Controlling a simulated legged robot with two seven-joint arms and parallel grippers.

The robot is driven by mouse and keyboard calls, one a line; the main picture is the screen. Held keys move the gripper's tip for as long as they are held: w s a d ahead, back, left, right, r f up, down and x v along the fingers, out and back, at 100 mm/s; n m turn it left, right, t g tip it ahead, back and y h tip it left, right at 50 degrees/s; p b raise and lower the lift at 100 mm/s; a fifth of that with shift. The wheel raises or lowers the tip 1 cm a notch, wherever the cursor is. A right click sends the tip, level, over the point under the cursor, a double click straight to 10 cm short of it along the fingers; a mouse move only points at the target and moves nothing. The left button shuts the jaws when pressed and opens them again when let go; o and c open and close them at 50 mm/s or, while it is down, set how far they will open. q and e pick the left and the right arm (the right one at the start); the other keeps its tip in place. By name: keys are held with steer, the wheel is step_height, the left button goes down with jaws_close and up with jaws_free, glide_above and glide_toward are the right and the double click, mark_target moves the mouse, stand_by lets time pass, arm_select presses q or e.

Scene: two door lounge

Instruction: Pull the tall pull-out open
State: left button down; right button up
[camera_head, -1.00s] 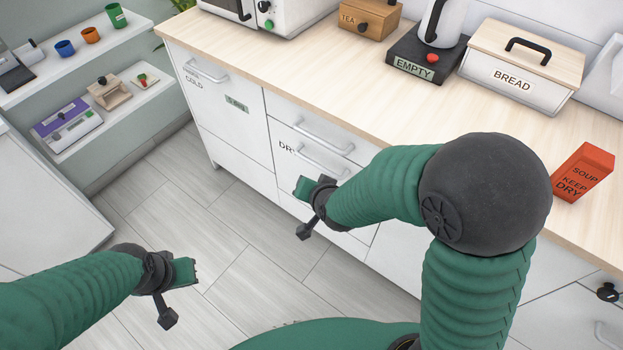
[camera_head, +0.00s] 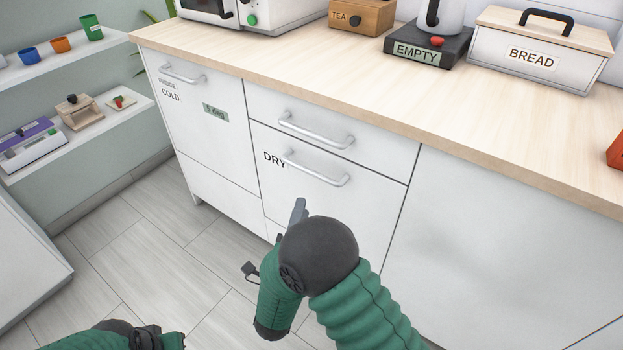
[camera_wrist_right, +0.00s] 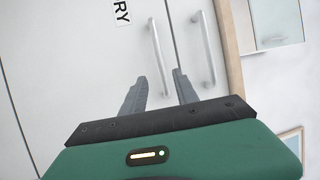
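The white front marked DRY (camera_head: 340,205) is shut and has a silver bar handle (camera_head: 318,172) near its top. In the right wrist view this handle (camera_wrist_right: 159,55) runs nearly upright beside the letters. My right gripper (camera_head: 299,208) is just below the handle in the head view, partly hidden by my arm. In the right wrist view its two grey fingers (camera_wrist_right: 158,90) are apart with nothing between them, pointing toward the handle's near end. My left gripper (camera_head: 158,338) is cut off at the bottom edge, so its fingers are unclear.
A drawer handle (camera_head: 316,130) sits just above. A front marked COLD (camera_head: 195,120) stands to the left. The wooden counter (camera_head: 420,110) carries a bread box (camera_head: 525,65) and other items. A shelf (camera_head: 90,140) is on the left wall. The floor (camera_head: 150,250) before the cabinets is clear.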

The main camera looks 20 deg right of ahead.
mark_target(311, 171)
steer(key=b+x, duration=0.3)
steer(key=x, duration=0.8)
steer(key=shift+w+d, duration=0.2)
steer(key=shift+w, duration=0.15)
steer(key=shift+w+d+r, duration=0.15)
steer(key=shift+w+r, duration=0.1)
steer(key=shift+w, duration=0.1)
jaws_close()
steer(key=shift+s+f, duration=0.1)
steer(key=shift+f, duration=0.1)
